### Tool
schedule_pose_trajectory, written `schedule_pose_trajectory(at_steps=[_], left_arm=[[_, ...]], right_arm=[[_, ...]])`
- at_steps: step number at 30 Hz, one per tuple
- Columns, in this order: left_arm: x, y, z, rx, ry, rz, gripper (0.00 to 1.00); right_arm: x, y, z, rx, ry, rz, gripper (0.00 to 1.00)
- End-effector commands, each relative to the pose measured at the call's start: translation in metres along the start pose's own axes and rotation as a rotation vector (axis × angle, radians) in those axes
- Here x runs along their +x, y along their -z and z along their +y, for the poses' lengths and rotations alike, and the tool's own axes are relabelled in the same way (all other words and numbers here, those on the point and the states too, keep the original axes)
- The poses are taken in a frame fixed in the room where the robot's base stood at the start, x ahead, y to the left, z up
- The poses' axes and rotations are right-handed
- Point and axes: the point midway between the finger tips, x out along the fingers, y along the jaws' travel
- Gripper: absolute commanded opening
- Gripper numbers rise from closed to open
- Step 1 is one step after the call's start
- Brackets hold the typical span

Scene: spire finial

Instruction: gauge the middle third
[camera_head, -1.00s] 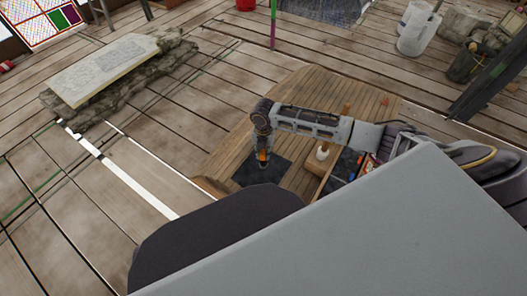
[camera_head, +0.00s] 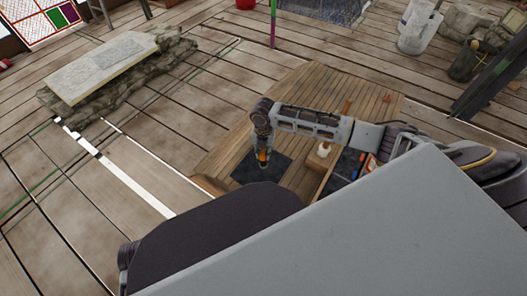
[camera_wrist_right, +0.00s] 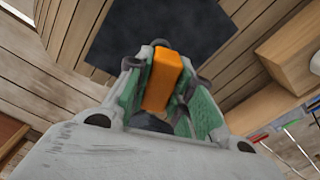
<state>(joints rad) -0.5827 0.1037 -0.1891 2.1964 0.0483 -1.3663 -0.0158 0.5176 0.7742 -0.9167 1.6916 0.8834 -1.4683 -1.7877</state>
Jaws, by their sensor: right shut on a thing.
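My right gripper (camera_head: 263,162) points down over a dark square mat (camera_head: 249,172) on the wooden table. It is shut on an orange block-like piece (camera_wrist_right: 164,78), which sits between its green-padded fingers in the right wrist view. The orange piece's far end reaches toward the dark mat (camera_wrist_right: 150,22); I cannot tell whether it touches. Its lower part is hidden by the fingers, and any marking on it is too small to tell. My left gripper is out of view.
To the right of the mat stand a small pale bottle-like object (camera_head: 323,150) and a wooden tray (camera_head: 315,163) with several coloured items. A stone slab (camera_head: 103,68) lies on rough rock at the upper left.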

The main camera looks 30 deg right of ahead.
Motion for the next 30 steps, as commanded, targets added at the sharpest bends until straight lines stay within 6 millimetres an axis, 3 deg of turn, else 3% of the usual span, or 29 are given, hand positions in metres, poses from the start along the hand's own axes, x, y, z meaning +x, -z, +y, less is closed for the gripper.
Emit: schedule_pose_trajectory(at_steps=[30], left_arm=[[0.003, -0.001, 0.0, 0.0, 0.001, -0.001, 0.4]], right_arm=[[0.011, 0.0, 0.0, 0.0, 0.0, 0.0, 0.0]])
